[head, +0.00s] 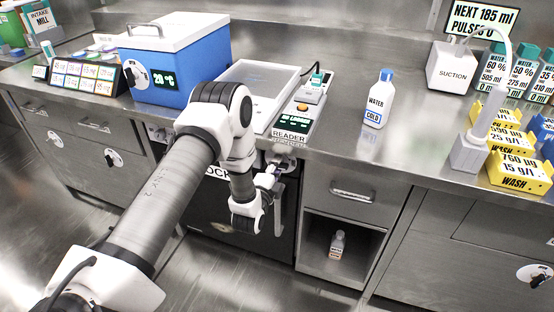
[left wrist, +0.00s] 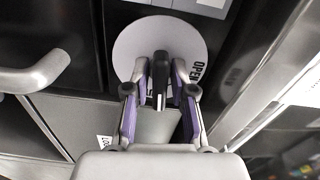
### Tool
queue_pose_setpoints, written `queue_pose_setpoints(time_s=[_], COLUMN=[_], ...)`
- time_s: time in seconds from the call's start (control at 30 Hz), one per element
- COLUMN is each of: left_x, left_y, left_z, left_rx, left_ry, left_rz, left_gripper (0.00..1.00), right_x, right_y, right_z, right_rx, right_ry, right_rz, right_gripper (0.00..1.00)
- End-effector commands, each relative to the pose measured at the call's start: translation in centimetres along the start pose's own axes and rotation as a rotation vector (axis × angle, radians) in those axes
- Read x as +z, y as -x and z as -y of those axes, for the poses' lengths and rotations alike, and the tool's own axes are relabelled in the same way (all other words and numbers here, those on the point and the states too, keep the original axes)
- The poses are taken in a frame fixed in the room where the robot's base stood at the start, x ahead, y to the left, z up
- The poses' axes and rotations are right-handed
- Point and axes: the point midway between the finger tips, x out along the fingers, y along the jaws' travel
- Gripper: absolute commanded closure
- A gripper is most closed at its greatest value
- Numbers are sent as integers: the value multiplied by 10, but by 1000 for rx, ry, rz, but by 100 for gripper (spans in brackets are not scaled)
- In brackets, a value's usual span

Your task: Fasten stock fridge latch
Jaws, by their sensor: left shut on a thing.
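The stock fridge is a black-fronted unit (head: 215,222) under the counter; its label is partly hidden by my arm. Its latch has a pale round plate (left wrist: 140,42) with a dark lever (left wrist: 159,72), and the word OPEN sits at the plate's right side in the left wrist view. My left gripper (left wrist: 160,84) is shut on the lever, one purple-sided finger on each side. In the head view my left gripper (head: 271,170) is at the fridge's upper right, just below the counter edge, and the latch is mostly hidden there. My right gripper is not in view.
A metal door handle (left wrist: 35,75) is left of the latch in the left wrist view. The counter above holds a blue cooler (head: 185,70), a reader (head: 292,125) and a water bottle (head: 378,100). An open cubby (head: 318,240) with a small bottle is to the right.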

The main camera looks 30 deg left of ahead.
Motion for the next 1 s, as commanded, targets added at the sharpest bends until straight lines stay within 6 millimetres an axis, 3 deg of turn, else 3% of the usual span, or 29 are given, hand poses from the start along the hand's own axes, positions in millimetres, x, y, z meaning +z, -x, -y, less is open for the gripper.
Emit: queue_pose_setpoints(time_s=[0.23,0.8,0.83,0.87,1.0], left_x=[-1,0,0,0,0], left_y=[0,0,0,0,0], left_z=[0,-1,-1,-1,-1], left_rx=[3,2,2,2,1], left_ry=[-110,-148,-148,-148,-147], left_rz=[-1,-1,-1,-1,-1], left_gripper=[100,100,72,62,60], right_x=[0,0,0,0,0], right_y=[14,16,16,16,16], right_z=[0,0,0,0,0], right_rx=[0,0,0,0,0], right_ry=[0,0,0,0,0], right_rz=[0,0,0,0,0], right_gripper=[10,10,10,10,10])
